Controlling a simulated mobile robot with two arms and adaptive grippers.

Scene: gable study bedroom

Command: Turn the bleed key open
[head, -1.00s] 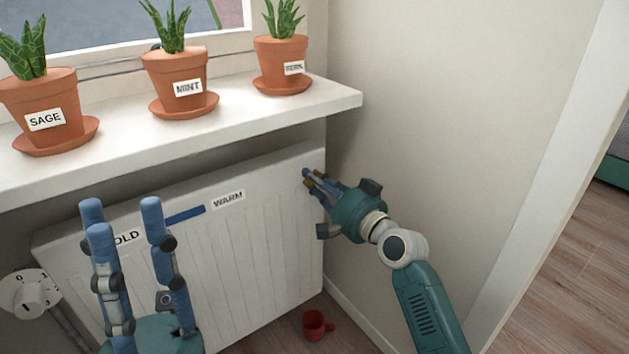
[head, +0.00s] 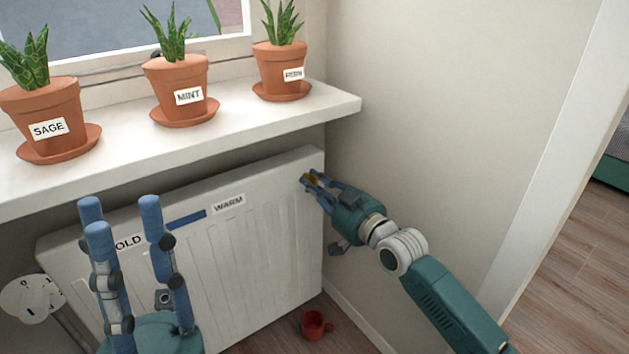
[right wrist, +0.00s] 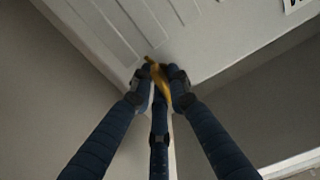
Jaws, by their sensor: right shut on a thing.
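The bleed key (right wrist: 158,75) is a small yellow-brass piece at the upper right end of the white radiator (head: 250,250). In the head view it shows only as a brass spot between my fingers. My right gripper (head: 309,181) is shut on the key, its blue fingers around it at the radiator's end. In the right wrist view the fingers close on the key from both sides and hide part of it. My left gripper (head: 120,215) stands upright in front of the radiator's left part, fingers spread and empty.
A window sill (head: 225,120) with potted plants labelled SAGE (head: 45,115), MINT (head: 180,90) and a third (head: 282,70) overhangs the radiator. A valve dial (head: 30,298) is at lower left. A red mug (head: 314,325) stands on the floor. A wall is close on the right.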

